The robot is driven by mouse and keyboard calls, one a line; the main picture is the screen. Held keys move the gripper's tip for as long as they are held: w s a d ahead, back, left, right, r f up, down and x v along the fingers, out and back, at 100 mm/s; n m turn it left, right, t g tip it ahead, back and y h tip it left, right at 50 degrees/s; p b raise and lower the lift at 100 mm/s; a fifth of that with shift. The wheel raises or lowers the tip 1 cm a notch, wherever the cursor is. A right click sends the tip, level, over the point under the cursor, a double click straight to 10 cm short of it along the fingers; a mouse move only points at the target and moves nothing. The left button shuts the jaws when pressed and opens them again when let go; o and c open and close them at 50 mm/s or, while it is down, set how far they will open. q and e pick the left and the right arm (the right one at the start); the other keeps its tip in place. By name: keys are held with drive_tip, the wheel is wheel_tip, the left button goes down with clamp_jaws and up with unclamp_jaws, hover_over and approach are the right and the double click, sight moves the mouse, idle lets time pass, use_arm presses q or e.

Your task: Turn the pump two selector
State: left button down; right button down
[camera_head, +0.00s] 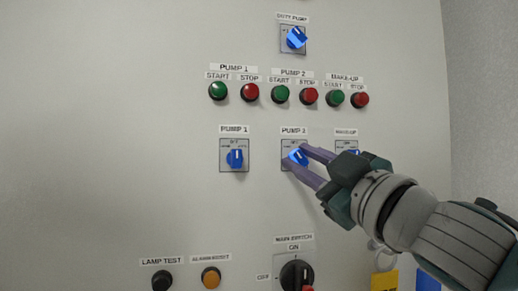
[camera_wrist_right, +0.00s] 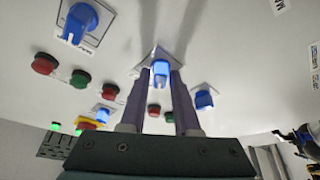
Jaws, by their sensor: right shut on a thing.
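The pump two selector is a blue knob (camera_head: 297,157) on a square plate under the PUMP 2 label, in the middle of the panel in the head view. Its pointer is tilted to one side rather than straight up. My right gripper (camera_head: 296,156) comes in from the lower right and is shut on this knob, one finger on each side. In the right wrist view the knob (camera_wrist_right: 160,70) sits between the two purple fingertips. The fingers hide part of the selector plate. My left gripper is not in view.
The PUMP 1 selector (camera_head: 235,158) is to the left; the make-up selector (camera_head: 347,153) is close on the right, partly behind my gripper. Green and red buttons (camera_head: 280,94) run above, with the duty pump selector (camera_head: 296,38) higher. The main switch (camera_head: 296,274) is below.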

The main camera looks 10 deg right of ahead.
drive_tip(key=shift+r+n+g+y+p, duration=0.1)
drive_tip(key=shift+n+g+y+p, duration=0.3)
drive_tip(key=shift+n, duration=0.6)
drive_tip(key=c, duration=0.8)
unclamp_jaws()
